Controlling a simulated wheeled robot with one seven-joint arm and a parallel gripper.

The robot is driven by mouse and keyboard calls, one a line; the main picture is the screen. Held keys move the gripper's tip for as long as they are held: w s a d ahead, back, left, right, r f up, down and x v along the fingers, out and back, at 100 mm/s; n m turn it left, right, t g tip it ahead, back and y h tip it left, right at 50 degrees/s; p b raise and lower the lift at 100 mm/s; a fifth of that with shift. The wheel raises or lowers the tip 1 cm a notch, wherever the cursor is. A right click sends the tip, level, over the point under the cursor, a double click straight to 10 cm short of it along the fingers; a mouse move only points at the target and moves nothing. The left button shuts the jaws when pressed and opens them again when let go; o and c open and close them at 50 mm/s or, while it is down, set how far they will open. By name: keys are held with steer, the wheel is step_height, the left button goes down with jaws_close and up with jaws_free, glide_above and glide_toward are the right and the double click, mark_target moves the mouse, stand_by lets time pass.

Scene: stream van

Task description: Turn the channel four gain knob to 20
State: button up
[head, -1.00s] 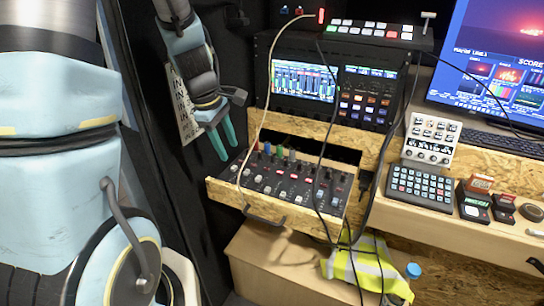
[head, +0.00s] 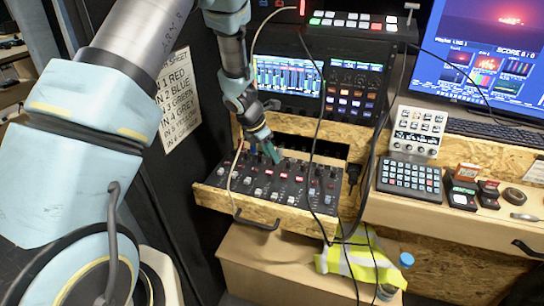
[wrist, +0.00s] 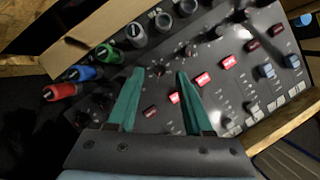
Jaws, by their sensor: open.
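The black mixer (head: 318,207) sits in an open wooden drawer (head: 212,197), with rows of knobs and lit red buttons. In the wrist view, red (wrist: 60,91), blue (wrist: 85,73), green (wrist: 108,53) and grey (wrist: 136,33) plugs line its top edge. A small dark knob (wrist: 157,72), roughly in the column below the grey plug, shows between my fingertips; its number and pointer are too small to read. My gripper (head: 270,152) is open above the mixer's upper left part, green fingers pointing down at it. I cannot tell whether they touch the knob.
A sheet (head: 178,105) on the left wall lists inputs and colours. Black cables (head: 318,110) hang across the mixer's right part. A rack unit with a screen (head: 288,85) stands behind. A button pad (head: 409,179) and other small devices lie on the right shelf.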

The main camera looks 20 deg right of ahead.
steer(key=shift+x, duration=1.1)
jaws_close()
